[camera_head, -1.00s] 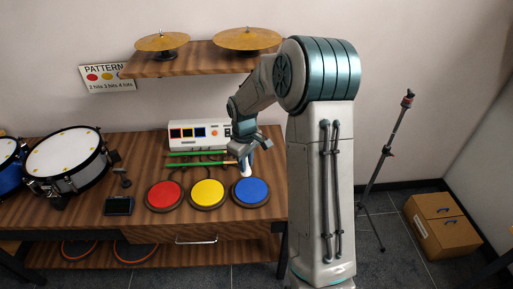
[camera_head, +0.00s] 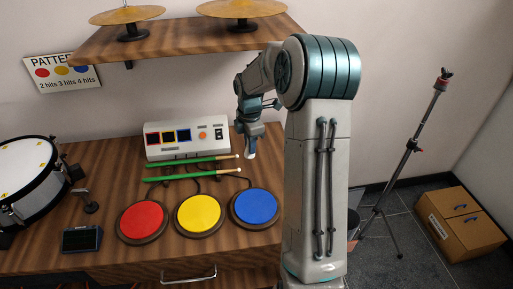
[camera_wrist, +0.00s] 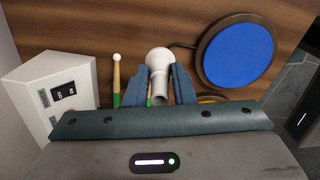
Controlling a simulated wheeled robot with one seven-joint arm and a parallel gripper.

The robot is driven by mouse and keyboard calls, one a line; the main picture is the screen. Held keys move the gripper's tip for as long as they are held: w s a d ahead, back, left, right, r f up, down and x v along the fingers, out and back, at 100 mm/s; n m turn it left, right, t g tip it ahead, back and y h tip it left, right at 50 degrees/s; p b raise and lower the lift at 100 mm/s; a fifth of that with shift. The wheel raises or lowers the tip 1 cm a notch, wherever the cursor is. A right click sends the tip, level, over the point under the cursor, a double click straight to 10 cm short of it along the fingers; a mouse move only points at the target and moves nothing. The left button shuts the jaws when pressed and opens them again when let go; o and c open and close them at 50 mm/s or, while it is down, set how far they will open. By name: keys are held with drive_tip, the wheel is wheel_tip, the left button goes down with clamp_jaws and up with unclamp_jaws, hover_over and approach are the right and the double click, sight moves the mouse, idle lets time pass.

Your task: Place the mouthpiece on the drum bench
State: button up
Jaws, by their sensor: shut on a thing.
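The mouthpiece (camera_wrist: 159,62) is white with a flared end and a narrower tube. It sits between the two blue fingers of my gripper (camera_wrist: 158,88), which are shut on it. In the head view my gripper (camera_head: 247,137) points down at the right part of the wooden drum bench (camera_head: 115,178), behind the blue pad, with the white mouthpiece (camera_head: 250,152) at its fingertips. The bench top lies below it in the wrist view; I cannot tell whether the mouthpiece touches it.
A white control box (camera_head: 187,137), green drumsticks (camera_head: 192,168) and red (camera_head: 142,221), yellow (camera_head: 198,214) and blue (camera_head: 255,207) pads are close by. A shelf (camera_head: 180,42) with cymbals hangs above. A snare drum (camera_head: 25,175) stands left. A stand (camera_head: 408,150) is right.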

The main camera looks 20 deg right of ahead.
drive_tip(key=w+d+f, duration=0.1)
drive_tip(key=w+f, duration=0.1)
drive_tip(key=w+d+f, duration=0.1)
drive_tip(key=w+d, duration=0.1)
drive_tip(key=w, duration=0.1)
drive_tip(key=w+d+f, duration=0.2)
drive_tip(key=shift+w+d+f, duration=0.1)
drive_tip(key=shift+w+f, duration=0.2)
wheel_tip(320, 180, down, 4)
drive_tip(key=shift+f, duration=0.1)
drive_tip(key=o, duration=1)
wheel_tip(320, 180, up, 8)
drive_tip(key=shift+f+p, duration=0.15)
drive_tip(key=shift+p, duration=0.15)
